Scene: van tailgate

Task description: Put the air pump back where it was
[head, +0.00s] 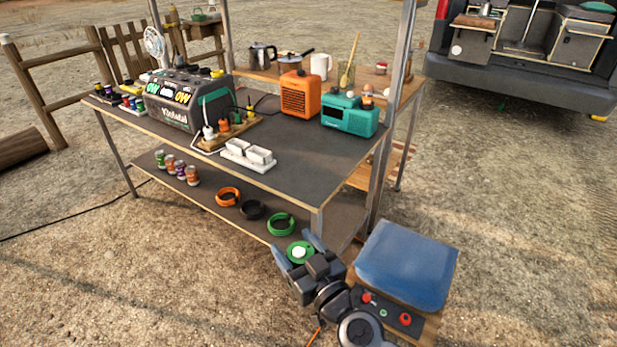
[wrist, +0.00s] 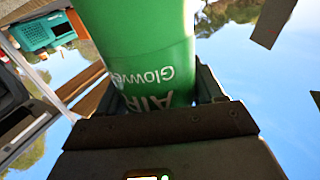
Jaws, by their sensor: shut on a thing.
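My gripper (head: 298,254) is shut on the air pump (head: 300,251), a green cylinder with a white round top. In the head view it is held in front of the bench's near right corner, beside the blue cushion. In the wrist view the air pump (wrist: 145,45) fills the middle between the fingers, with white lettering reading "AIR" upside down. Its far end is cut off by the frame edge. No marked empty place for it can be made out.
The grey bench (head: 310,165) carries a power station (head: 185,98), a white tray (head: 248,156), an orange heater (head: 300,95) and a teal radio (head: 350,113). Cans and coiled rings (head: 228,196) sit on the lower shelf. A metal post (head: 392,110) stands at right; a blue cushion (head: 408,262) is near.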

